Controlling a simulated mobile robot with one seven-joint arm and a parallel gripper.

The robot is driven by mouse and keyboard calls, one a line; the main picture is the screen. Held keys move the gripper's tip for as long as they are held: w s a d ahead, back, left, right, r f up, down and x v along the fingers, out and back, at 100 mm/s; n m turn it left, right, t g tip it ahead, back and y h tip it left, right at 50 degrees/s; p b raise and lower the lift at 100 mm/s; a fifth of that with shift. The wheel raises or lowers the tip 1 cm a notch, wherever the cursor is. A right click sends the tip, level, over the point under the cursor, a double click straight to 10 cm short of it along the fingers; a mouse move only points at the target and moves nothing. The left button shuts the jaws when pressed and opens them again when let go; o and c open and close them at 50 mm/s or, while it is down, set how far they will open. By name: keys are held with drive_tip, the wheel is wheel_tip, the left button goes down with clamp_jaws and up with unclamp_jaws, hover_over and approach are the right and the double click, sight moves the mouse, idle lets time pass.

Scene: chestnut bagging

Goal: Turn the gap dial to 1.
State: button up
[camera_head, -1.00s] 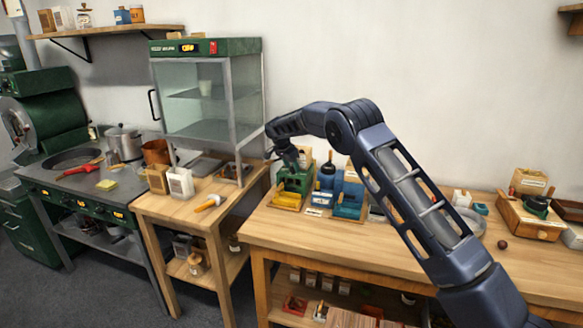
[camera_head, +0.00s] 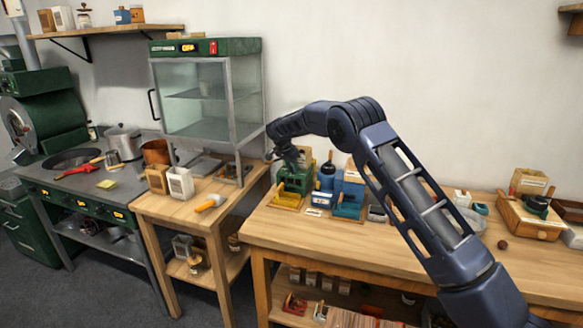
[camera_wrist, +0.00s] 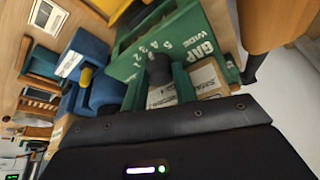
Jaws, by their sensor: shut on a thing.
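The green gap machine (camera_head: 296,182) stands on the left part of the wooden bench. Its green face (camera_wrist: 190,40) in the wrist view carries the words GAP and WIDE and a row of numbers. A dark knob, the gap dial (camera_wrist: 158,70), stands out from this face. My gripper (camera_head: 290,160) reaches down to the machine's top from behind and is shut on the dial. In the wrist view, my gripper (camera_wrist: 159,88) is at the dial, below the number row. I cannot tell which number the dial points to.
The bench front (camera_head: 330,238) is clear.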

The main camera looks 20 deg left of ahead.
drive_tip(key=n+y, duration=0.1)
drive_tip(key=n, duration=0.3)
drive_tip(key=n+y, duration=0.1)
drive_tip(key=n, duration=0.1)
drive_tip(key=shift+d+n+y, duration=0.25)
drive_tip(key=shift+n+y, duration=0.05)
drive_tip(key=shift+n, duration=0.1)
drive_tip(key=n+y, duration=0.1)
drive_tip(key=n, duration=0.1)
drive_tip(key=n+y, duration=0.1)
drive_tip(key=n, duration=0.2)
drive_tip(key=shift+d+n, duration=0.1)
drive_tip(key=shift+n, duration=0.2)
drive_tip(key=o, duration=1)
drive_tip(key=shift+c, duration=0.2)
